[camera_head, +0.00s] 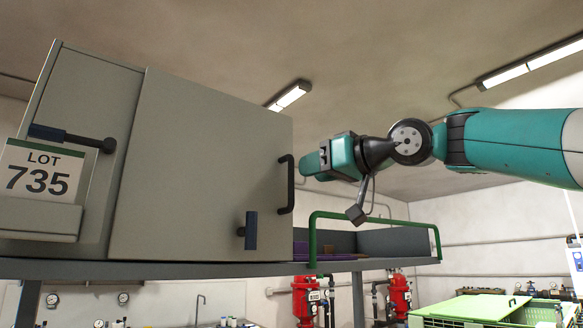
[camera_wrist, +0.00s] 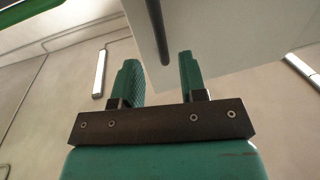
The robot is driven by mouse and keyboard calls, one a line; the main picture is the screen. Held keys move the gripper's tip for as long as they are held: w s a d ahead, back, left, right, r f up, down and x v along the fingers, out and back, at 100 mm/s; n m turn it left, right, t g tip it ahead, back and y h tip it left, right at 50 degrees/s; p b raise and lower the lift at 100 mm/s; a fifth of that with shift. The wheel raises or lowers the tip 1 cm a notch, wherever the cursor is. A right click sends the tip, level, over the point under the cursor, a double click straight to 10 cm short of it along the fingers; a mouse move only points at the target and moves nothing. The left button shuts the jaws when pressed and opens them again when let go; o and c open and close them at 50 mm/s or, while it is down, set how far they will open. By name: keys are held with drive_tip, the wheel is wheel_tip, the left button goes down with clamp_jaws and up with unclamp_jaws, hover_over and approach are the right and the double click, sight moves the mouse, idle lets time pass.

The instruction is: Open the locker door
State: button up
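The grey locker (camera_head: 60,95) stands on a raised shelf at the left of the head view. Its wide front door panel (camera_head: 195,160) carries an upright black bar handle (camera_head: 287,184) near the right edge and a blue-gripped latch (camera_head: 250,231) lower down. My gripper (camera_head: 308,165) is just right of the bar handle, pointing toward it. In the wrist view its two green fingers (camera_wrist: 159,68) are apart, and the dark handle bar (camera_wrist: 158,30) appears in line with the gap between them. I cannot tell whether the bar lies between the fingertips or beyond them. The door also shows there (camera_wrist: 220,35).
A second blue-ended lever (camera_head: 80,139) and a "LOT 735" sign (camera_head: 42,174) are at the left of the locker. A green rail (camera_head: 375,217) edges an open bin on the shelf, below my arm. Red valves (camera_head: 305,300) and a green crate (camera_head: 480,308) are lower down.

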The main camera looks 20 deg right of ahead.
sight(291, 201)
drive_tip(key=p+x, duration=0.2)
drive_tip(key=x, duration=0.4)
drive_tip(key=shift+w+a, duration=0.15)
drive_tip(key=shift+w, duration=0.1)
drive_tip(key=shift+c, duration=0.5)
clamp_jaws()
